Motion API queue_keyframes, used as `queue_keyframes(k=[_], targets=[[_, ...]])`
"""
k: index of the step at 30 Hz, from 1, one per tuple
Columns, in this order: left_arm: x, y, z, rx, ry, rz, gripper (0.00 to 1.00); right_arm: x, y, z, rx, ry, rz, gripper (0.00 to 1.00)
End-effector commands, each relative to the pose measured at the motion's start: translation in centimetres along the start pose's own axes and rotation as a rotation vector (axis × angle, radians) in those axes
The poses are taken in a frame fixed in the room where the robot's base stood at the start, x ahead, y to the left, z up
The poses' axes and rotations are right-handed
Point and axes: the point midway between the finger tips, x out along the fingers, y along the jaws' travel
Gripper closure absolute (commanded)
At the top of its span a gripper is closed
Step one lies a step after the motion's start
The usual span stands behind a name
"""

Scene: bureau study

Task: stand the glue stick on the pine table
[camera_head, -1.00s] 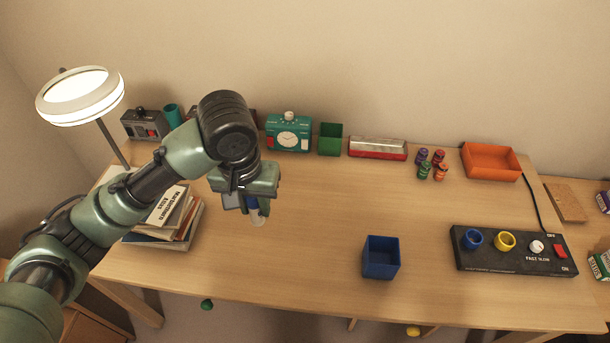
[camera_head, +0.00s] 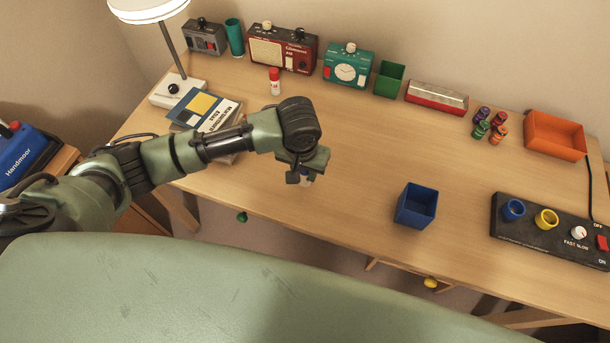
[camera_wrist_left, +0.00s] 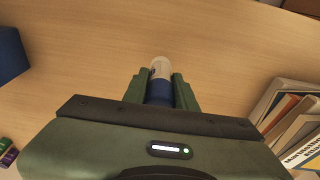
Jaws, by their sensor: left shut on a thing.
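My left gripper (camera_head: 304,178) is shut on a blue tube with a whitish end, which looks like the glue stick (camera_wrist_left: 160,68). In the left wrist view it sticks out between the two fingers, whitish end outermost. In the head view only a little of the glue stick (camera_head: 306,181) shows under the gripper, above the front part of the light wooden desk (camera_head: 350,190). I cannot tell whether this desk is the pine table. My right gripper is not in view.
A red and white tube (camera_head: 274,82) stands behind my left arm. Books (camera_head: 206,110) and a lamp are at the left, a blue box (camera_head: 416,206) and a black control panel (camera_head: 550,228) at the right. Another wooden surface (camera_head: 64,160) bears a blue device at far left.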

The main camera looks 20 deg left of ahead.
Motion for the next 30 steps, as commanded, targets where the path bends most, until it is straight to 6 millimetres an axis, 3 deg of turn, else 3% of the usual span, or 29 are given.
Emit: queue_keyframes(k=[6,18,19,21,30], targets=[[2.8,0.1,0.5,0.000,-0.002,0.000,1.00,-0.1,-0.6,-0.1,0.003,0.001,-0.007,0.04],[3.2,0.1,0.6,0.000,-0.002,0.000,1.00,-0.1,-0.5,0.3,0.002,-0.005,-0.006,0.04],[3.2,0.0,0.5,0.000,-0.002,0.000,0.65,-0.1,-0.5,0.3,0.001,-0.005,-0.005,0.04],[3.2,0.0,0.5,0.000,-0.002,0.000,0.51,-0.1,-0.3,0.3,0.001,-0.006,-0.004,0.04],[3.1,0.0,0.5,0.000,-0.001,0.001,0.51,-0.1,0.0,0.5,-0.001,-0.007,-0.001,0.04]])
